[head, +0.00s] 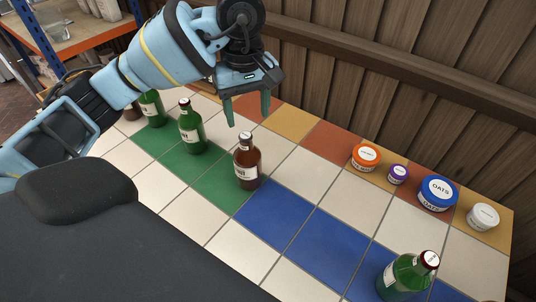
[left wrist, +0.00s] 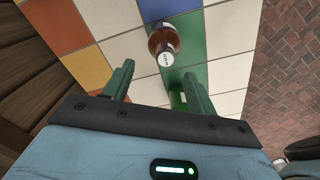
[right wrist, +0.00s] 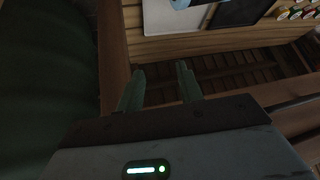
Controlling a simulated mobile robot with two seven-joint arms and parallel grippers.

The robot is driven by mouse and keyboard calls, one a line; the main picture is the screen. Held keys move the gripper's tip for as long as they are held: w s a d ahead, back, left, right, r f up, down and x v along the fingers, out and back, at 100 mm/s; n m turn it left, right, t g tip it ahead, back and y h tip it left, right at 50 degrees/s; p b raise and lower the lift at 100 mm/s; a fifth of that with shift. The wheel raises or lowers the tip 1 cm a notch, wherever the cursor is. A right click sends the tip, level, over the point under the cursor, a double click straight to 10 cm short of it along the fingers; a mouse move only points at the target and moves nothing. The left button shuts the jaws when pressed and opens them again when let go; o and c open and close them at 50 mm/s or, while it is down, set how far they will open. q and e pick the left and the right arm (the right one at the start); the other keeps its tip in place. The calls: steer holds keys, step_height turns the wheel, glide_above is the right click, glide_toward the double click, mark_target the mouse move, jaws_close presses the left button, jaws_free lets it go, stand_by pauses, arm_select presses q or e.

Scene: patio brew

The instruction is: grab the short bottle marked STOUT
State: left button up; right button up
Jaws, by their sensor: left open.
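A brown bottle (head: 247,167) with a pale label and dark cap stands upright on the tiled counter; its label is too small to read. Green bottles stand farther left, one nearer (head: 191,130) and one partly behind my arm (head: 152,108). Another green bottle (head: 407,277) with a red-rimmed cap stands front right. My left gripper (head: 248,122) is open and empty, above and behind the brown bottle. In the left wrist view the brown bottle (left wrist: 163,42) lies ahead of the fingertips, not between them. My right gripper (right wrist: 160,75) is open and empty, away from the bottles.
Along the back edge stand an orange tub (head: 366,157), a purple tub (head: 398,174), a blue OATS tub (head: 437,194) and a white tub (head: 483,217). A wooden wall (head: 400,70) rises behind. Bare tiles lie right of the brown bottle. Shelving stands at upper left.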

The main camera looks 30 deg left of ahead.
mark_target(245, 135)
arm_select(q)
steer(key=shift+s+f, duration=0.1)
steer(key=shift+s, duration=0.05)
steer(key=shift+f, duration=0.35)
steer(key=shift+s+a+f, duration=0.1)
steer(key=shift+a+f, duration=0.05)
steer(key=shift+f, duration=1.55)
steer(key=shift+s+a+f, duration=0.1)
steer(key=shift+a+f, duration=0.05)
steer(key=shift+f, duration=1.55)
jaws_close()
